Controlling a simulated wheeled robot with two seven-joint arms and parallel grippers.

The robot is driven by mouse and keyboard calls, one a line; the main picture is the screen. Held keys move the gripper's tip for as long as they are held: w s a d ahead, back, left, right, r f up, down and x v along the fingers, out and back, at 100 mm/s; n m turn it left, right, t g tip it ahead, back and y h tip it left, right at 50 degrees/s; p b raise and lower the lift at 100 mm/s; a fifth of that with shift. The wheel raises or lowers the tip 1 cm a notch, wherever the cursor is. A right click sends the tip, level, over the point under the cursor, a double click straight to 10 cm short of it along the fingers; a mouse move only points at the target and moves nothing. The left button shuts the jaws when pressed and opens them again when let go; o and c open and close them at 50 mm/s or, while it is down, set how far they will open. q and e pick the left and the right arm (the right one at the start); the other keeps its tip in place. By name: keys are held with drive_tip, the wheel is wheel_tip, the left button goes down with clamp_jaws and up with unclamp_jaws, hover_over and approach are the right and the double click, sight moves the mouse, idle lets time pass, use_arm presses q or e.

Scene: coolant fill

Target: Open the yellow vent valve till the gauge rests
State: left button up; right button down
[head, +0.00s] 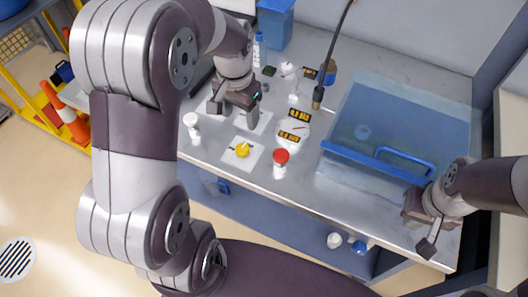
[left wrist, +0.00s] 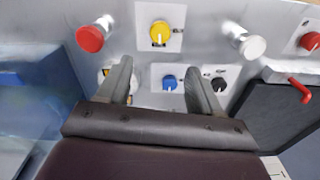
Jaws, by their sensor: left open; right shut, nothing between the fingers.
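The yellow vent valve (head: 242,150) is a round knob on a white plate near the bench's front edge. In the left wrist view the yellow knob (left wrist: 160,32) lies beyond my fingertips, with a pale pointer mark on it. My left gripper (head: 236,105) is open and empty, behind the yellow knob and apart from it. In the left wrist view its fingers (left wrist: 158,72) flank a blue knob (left wrist: 169,84). The round gauge (head: 295,127) sits right of the valve between dark yellow-lettered labels; its reading is too small to tell. My right gripper (head: 428,235) is shut and empty at the bench's right front.
A red-capped post (head: 281,158) and a white-capped post (head: 191,122) flank the valve. A black knob (left wrist: 219,85) is beside the blue one. A clear blue cover (head: 395,115) with a blue handle fills the right. A dark hose (head: 325,70) rises behind the gauge.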

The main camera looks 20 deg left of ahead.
sight(242, 148)
use_arm(q)
drive_tip(key=shift+m, duration=0.3)
drive_tip(key=f, duration=1.2)
drive_tip(key=shift+s+f, duration=0.2)
drive_tip(key=shift+s, duration=0.05)
drive_tip(key=c, duration=1.1)
drive_tip(key=shift+o, duration=0.2)
